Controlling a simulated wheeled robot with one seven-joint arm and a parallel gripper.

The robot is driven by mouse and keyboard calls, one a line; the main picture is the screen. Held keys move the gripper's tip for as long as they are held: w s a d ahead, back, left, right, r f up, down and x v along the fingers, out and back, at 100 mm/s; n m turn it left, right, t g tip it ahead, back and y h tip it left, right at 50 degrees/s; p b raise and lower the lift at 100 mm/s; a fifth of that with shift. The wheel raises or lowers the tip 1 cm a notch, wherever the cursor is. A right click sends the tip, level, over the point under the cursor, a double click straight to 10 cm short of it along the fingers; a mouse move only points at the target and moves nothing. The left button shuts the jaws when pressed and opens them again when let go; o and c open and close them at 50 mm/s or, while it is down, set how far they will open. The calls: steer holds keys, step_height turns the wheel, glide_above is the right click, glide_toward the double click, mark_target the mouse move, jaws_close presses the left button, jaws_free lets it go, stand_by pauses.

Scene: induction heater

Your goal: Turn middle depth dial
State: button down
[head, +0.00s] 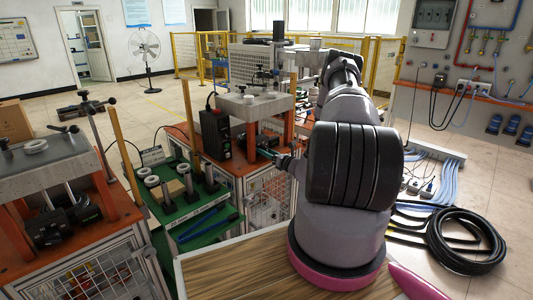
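A black control box (215,132) with a small red light stands upright on the orange-topped machine bench (238,166) in the middle of the head view. It appears to be the heater's control unit. The dials are too small to make out, so I cannot pick out the middle depth dial. My arm rises in the right half of the picture and hides much of what lies behind it. A narrow dark and teal part at its left side, which looks like my gripper (266,152), points left toward the box, apparently apart from it. Its fingers are too small to read.
A green table (205,222) with rings, dark posts and blue tools stands left of my arm. Another orange bench (120,205) is at the far left. Coiled black hose (465,240) and blue cables lie on the right floor. Open floor lies behind, near the fan (145,48).

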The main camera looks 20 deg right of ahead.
steer(key=shift+n, duration=0.4)
steer(key=n, duration=0.3)
steer(key=shift+n, duration=2.5)
steer(key=shift+c, duration=1.8)
jaws_free()
steer(key=v, duration=1)
steer(key=shift+s+d+f, duration=0.15)
steer(key=shift+s, duration=0.25)
